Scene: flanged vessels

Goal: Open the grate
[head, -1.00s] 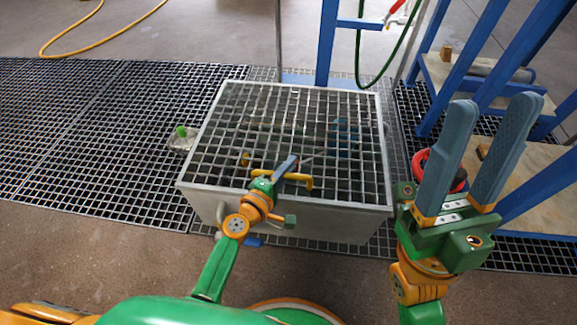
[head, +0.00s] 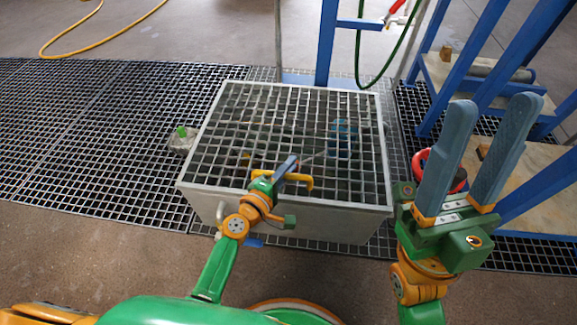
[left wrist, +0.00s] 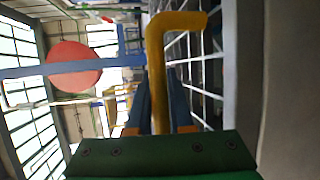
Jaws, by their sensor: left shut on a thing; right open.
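The grate (head: 275,125) is a metal grid lying on top of a grey box (head: 330,222), and it looks closed. A yellow handle (head: 303,181) stands near its front edge. My left gripper (head: 288,168) is at this handle. In the left wrist view the yellow handle (left wrist: 158,70) runs between the two blue-grey fingers of my left gripper (left wrist: 158,95), which is shut on it. My right gripper (head: 485,150) is open and empty, raised to the right of the box.
A blue frame (head: 480,65) with wooden shelves stands at right, with a red ring (head: 458,180) near my right gripper. A bottle with a green cap (head: 183,138) lies left of the box. Floor grating (head: 90,120) extends left. A green hose (head: 385,65) hangs behind.

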